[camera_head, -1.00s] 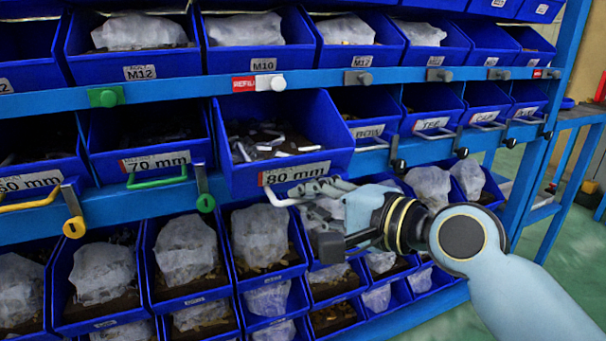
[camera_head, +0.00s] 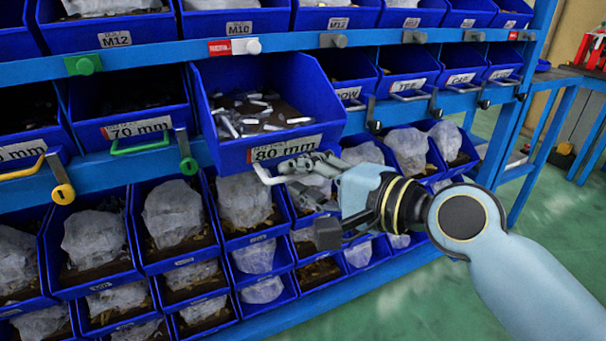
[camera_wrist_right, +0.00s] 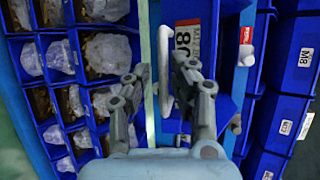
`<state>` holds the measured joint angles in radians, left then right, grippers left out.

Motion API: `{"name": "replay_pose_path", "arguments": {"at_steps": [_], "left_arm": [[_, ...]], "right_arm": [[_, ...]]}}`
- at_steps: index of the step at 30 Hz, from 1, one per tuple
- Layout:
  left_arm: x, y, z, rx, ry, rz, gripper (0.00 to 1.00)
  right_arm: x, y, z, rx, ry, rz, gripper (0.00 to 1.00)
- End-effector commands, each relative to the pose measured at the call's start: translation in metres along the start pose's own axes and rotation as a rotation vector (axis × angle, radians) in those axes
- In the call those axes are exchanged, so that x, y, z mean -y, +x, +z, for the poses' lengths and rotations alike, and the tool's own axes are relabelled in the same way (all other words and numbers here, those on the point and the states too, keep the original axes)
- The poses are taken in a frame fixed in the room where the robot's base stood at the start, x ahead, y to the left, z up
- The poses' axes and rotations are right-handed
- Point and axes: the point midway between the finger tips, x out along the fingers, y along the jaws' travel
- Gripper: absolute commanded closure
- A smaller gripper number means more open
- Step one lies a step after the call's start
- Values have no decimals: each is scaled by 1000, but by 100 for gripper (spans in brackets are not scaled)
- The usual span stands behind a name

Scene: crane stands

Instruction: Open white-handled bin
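The white-handled bin (camera_head: 330,120) is a blue bin labelled 80 mm, holding small metal pieces. It sticks out from the shelf well past its neighbours. Its white handle (camera_head: 265,173) is at the lower front; in the right wrist view the handle (camera_wrist_right: 165,70) stands between the two fingers, nearer the right finger. My right gripper (camera_head: 312,197) is open at the handle, with one finger above and one lower in the head view. The wrist view shows a wide gap between the fingertips (camera_wrist_right: 162,72). Contact with the handle cannot be made out. My left gripper is not in view.
A 70 mm bin (camera_head: 135,128) with a green handle is left of it; bins with a yellow handle and dark handles line the same row. Rows of bins sit above and below. Green floor (camera_head: 395,300) is open at the right, with a blue bench (camera_head: 562,130) behind.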

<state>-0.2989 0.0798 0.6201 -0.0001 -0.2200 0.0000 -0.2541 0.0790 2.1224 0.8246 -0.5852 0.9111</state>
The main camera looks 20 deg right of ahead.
Motion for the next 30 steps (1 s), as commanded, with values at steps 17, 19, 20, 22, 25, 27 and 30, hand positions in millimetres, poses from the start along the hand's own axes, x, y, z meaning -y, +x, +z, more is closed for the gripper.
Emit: {"name": "replay_pose_path", "arguments": {"at_steps": [17,19,20,22,25,27,30], "left_arm": [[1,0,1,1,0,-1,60],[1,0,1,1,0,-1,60],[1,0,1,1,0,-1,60],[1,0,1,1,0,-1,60],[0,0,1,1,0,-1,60],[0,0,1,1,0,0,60],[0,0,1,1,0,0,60]], "right_arm": [[0,-37,0,1,-6,1,68],[0,-54,1,3,-6,3,68],[0,-62,0,2,-6,3,68],[0,-78,1,5,-6,2,68],[0,-96,1,3,-5,2,68],[0,-105,0,1,-5,2,68],[0,-114,0,-1,-2,1,68]]}}
